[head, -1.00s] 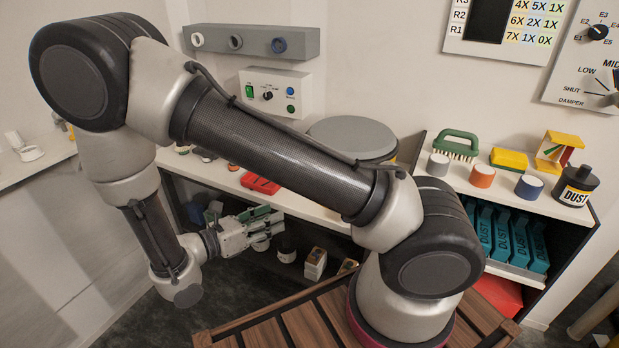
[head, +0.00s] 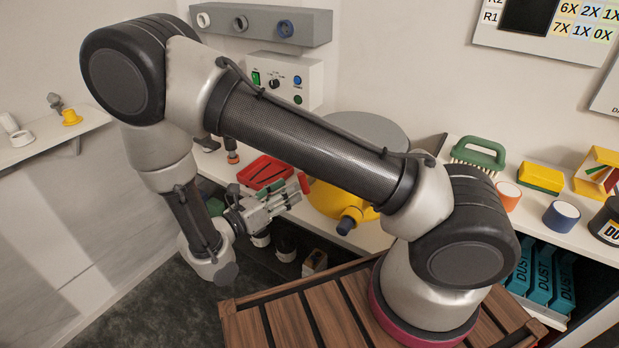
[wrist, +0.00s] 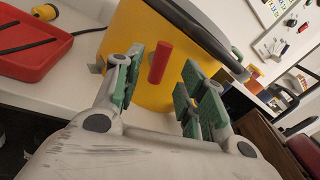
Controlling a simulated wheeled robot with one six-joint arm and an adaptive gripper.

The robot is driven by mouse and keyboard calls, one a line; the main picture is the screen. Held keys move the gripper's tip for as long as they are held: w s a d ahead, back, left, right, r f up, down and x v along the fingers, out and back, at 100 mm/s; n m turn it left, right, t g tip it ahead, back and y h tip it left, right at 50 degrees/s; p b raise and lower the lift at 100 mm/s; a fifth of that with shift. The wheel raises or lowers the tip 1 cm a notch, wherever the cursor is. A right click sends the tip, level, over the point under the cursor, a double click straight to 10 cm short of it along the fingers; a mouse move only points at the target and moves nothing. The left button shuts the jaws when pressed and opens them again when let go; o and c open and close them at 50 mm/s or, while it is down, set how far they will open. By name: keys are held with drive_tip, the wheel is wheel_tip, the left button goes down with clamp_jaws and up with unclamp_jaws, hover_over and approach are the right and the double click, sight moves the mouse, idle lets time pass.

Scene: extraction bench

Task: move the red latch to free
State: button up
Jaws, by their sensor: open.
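The red latch (wrist: 160,62) is a short red upright bar on the side of a yellow drum (wrist: 158,98). In the head view the latch (head: 304,183) shows just past my fingertips, by the drum (head: 327,200) and its grey lid (head: 372,129). My gripper (head: 288,195) is open, with green pads. In the wrist view the latch appears between the spread fingers of my gripper (wrist: 164,80), with a visible gap on each side. I cannot tell whether its lower end is touched. My arm hides part of the drum in the head view.
A red tray (head: 264,172) with dark bars lies on the bench left of the drum; it also shows close by in the wrist view (wrist: 25,48). A blue-tipped yellow spout (head: 350,219) sticks out from the drum. A green-handled brush (head: 478,156) stands right.

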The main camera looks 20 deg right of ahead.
drive_tip(key=x, duration=0.6)
drive_tip(key=shift+w+d, duration=0.1)
drive_tip(key=shift+d, duration=0.2)
drive_tip(key=shift+c, duration=0.2)
clamp_jaws()
